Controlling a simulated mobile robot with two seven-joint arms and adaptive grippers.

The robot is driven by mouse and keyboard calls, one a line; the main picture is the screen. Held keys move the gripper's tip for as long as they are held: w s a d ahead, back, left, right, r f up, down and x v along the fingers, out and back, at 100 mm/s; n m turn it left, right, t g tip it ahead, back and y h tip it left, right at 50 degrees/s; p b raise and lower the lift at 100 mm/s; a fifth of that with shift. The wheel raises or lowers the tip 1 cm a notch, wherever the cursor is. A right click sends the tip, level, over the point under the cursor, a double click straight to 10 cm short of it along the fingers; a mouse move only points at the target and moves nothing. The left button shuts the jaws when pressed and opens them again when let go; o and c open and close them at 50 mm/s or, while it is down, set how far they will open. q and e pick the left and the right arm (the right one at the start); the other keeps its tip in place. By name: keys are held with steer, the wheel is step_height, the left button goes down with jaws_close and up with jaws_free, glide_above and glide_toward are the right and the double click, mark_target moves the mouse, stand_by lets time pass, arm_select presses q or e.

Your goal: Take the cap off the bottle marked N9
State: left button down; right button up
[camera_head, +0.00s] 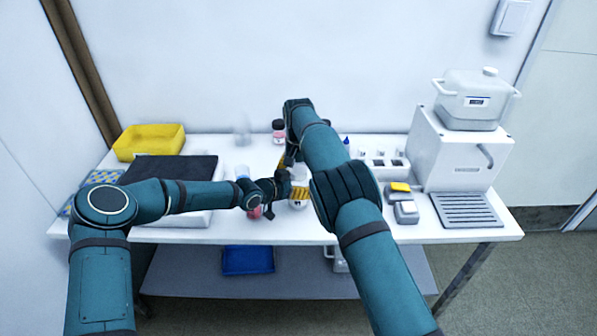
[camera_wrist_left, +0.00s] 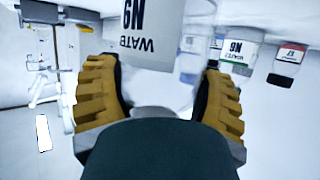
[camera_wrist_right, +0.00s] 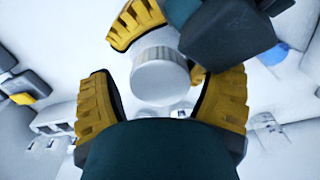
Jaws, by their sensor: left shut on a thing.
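A clear bottle with a white label (camera_wrist_left: 150,35) stands between the yellow fingers of my left gripper (camera_wrist_left: 162,90), which is shut on it. The label is upside down in this view and appears to read N9. In the head view the bottle (camera_head: 297,204) is partly hidden by my left gripper (camera_head: 290,189). Its white ribbed cap (camera_wrist_right: 160,78) is on it, seen from above in the right wrist view. My right gripper (camera_wrist_right: 160,105) is open over the cap, one finger on each side, with a gap showing at the left finger.
Other labelled bottles stand near, one with a green-edged label (camera_wrist_left: 236,52) and one with a red-and-black label (camera_wrist_left: 287,62). A yellow bin (camera_head: 150,141) and a dark-topped block (camera_head: 168,169) are at the left. A white machine (camera_head: 455,150) stands at the right.

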arm_select(q)
steer(key=shift+f, duration=0.1)
arm_select(e)
steer(key=shift+r, duration=2.25)
arm_select(q)
jaws_free()
